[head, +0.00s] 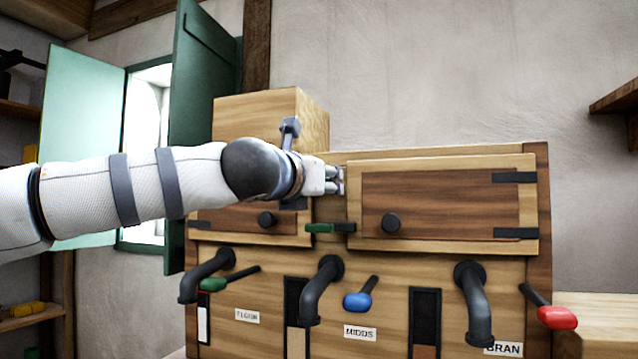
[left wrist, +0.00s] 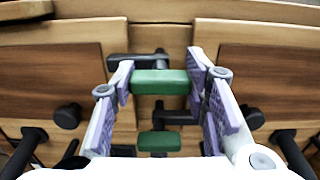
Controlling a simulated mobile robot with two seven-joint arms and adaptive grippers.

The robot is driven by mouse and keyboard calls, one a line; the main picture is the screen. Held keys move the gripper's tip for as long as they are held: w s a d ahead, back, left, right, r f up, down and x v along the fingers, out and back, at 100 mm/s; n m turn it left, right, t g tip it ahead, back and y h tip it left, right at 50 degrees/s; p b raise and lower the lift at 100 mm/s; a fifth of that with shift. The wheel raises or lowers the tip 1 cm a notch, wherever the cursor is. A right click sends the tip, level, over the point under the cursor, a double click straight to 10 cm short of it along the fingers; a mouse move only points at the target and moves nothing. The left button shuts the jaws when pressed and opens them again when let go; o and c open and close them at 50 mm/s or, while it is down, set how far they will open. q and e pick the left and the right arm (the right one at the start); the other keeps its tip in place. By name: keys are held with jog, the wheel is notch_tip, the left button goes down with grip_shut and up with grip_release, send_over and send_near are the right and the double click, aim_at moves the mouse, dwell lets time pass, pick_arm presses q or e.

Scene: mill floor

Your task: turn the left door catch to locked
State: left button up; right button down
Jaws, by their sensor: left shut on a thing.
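A wooden cabinet has a left door (head: 228,220) and a right door (head: 445,205), each with a dark round knob. Two green-gripped catches sit on the post between the doors. In the left wrist view the upper catch (left wrist: 160,82) lies crosswise between my left fingers, and the lower catch (left wrist: 160,142) is below it, apart from them. My left gripper (head: 338,180) is shut on the upper catch, which it mostly hides in the head view. The lower catch (head: 322,227) shows there just below the gripper. My right gripper is not in view.
Below the doors are dark curved spouts (head: 318,290) and levers with green, blue (head: 357,301) and red (head: 557,317) grips, which stick out. A wooden box (head: 260,110) stands on top at the left. A green-shuttered window (head: 85,140) is behind my left arm.

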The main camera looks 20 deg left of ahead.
pick_arm(q)
jog(key=o, duration=1.2)
jog(key=shift+c, duration=0.2)
jog(key=s, duration=1.2)
jog(key=shift+a, duration=0.2)
